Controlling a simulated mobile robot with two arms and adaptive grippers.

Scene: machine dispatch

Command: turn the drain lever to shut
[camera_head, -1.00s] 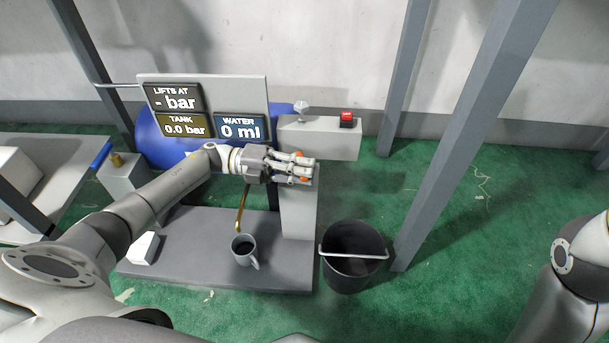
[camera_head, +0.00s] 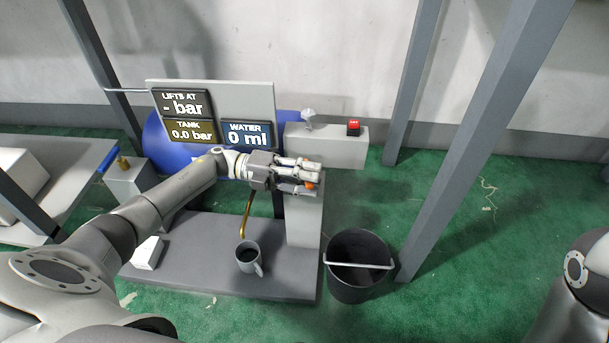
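My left gripper (camera_head: 300,176) is over the top of the grey post, its fingers pointing right. Small orange parts (camera_head: 311,178) show at its fingertips. They may be the drain lever, but the fingers cover most of them, so its angle and any grip on it are unclear. A blue handle (camera_head: 107,158) by a brass fitting (camera_head: 123,162) is at the far left, away from the gripper. My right gripper is out of view; only part of that arm shows at the right edge.
A black bucket (camera_head: 343,294) stands right of the post (camera_head: 304,222). A mug (camera_head: 246,262) stands on the base plate below a brass spout (camera_head: 246,218). A red switch (camera_head: 353,130) and a pale knob (camera_head: 308,115) are behind the gripper. A panel reads tank 0.0 bar, water 0 ml.

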